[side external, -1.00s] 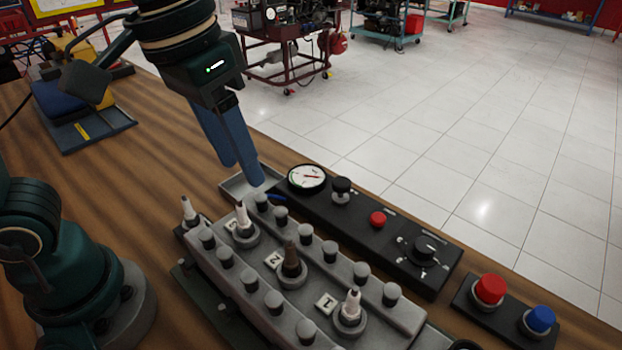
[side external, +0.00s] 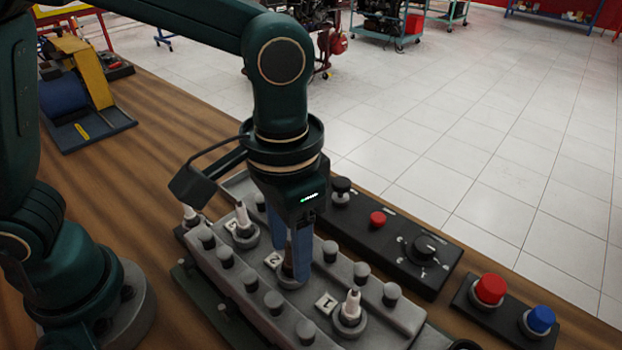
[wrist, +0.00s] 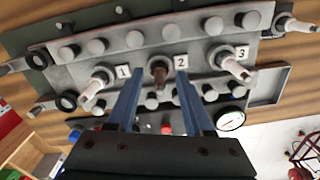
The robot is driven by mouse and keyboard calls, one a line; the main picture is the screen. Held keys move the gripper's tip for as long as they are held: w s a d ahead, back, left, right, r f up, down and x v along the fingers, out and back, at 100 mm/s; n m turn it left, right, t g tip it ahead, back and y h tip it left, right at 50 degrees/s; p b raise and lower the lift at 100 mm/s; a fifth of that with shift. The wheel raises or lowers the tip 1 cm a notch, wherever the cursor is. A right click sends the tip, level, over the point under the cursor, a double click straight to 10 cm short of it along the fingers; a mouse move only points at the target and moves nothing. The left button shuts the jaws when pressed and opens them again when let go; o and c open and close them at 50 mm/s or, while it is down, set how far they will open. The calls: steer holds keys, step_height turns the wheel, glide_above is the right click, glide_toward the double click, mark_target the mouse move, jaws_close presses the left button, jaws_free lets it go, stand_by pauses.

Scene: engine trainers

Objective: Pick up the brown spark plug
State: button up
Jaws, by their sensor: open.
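The brown spark plug (wrist: 160,77) stands in the middle socket of the grey engine block (side external: 385,325), beside the label 2. In the side external view it is mostly hidden behind my gripper (side external: 287,268). In the wrist view my gripper (wrist: 162,125) is open, its two blue fingers on either side of the plug's line, with a gap between them. I cannot tell whether a finger touches the plug. White spark plugs stand at label 1 (side external: 352,303) and label 3 (side external: 242,215).
Several grey bolt caps line the block. Another white-tipped plug (side external: 189,211) stands at its far left end. Behind the block is a black control panel (side external: 390,250) with a red button (side external: 377,218) and knobs. A box with large red (side external: 490,289) and blue buttons (side external: 540,319) stands right.

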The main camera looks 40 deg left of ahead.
steer(key=shift+c, duration=0.4)
jaws_close()
steer(key=shift+r, duration=0.4)
step_height(320, 180, up, 3)
steer(key=shift+r, duration=0.15)
steer(key=w+a+r, duration=0.2)
steer(key=a+r, duration=0.7)
steer(key=a, duration=0.2)
steer(key=shift+a+r, duration=0.25)
steer(key=shift+r, duration=0.15)
